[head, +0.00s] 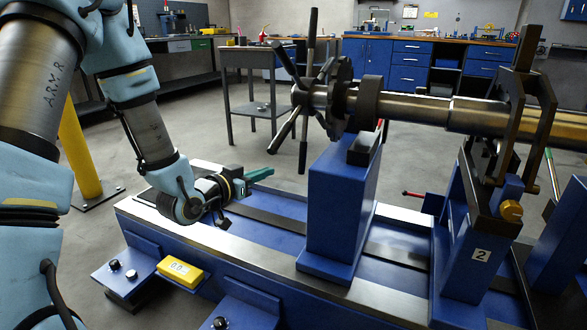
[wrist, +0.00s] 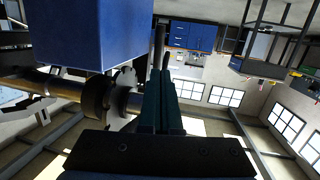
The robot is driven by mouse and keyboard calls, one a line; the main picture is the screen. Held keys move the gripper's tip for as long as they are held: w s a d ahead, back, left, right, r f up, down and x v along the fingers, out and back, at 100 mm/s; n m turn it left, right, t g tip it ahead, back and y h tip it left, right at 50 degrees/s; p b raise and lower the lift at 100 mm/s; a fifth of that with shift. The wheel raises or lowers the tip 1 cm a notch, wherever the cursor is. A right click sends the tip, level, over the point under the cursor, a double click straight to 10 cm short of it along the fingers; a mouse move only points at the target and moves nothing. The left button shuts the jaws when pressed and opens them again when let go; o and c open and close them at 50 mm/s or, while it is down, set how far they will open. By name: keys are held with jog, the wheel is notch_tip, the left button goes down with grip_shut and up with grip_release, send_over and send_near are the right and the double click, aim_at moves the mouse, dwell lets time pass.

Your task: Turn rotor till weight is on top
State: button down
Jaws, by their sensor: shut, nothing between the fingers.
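The rotor is a long steel shaft (head: 418,106) lying level across the right of the head view. Its left end carries a dark hub with several long spokes (head: 303,98) and a toothed disc (head: 342,100) behind it. No part stands out clearly as the weight, so I cannot tell where it is. My gripper (head: 262,174), with green fingers, is shut and empty. It is low and left of the spokes, apart from them, above the blue bed. In the wrist view the closed fingers (wrist: 164,85) point up the picture, with the toothed disc (wrist: 126,88) to their left.
A blue pedestal (head: 336,215) stands under the shaft, and another support marked 2 (head: 470,260) stands to the right. A grey side table (head: 240,58) and blue workbench (head: 410,65) stand behind.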

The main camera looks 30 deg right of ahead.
aim_at(300, 160)
jog(key=b+x, duration=0.2)
jog(key=x, duration=1)
jog(key=shift+w+d, duration=0.15)
jog(key=shift+d, duration=0.15)
jog(key=shift+f+b, duration=0.1)
jog(key=shift+b, duration=0.2)
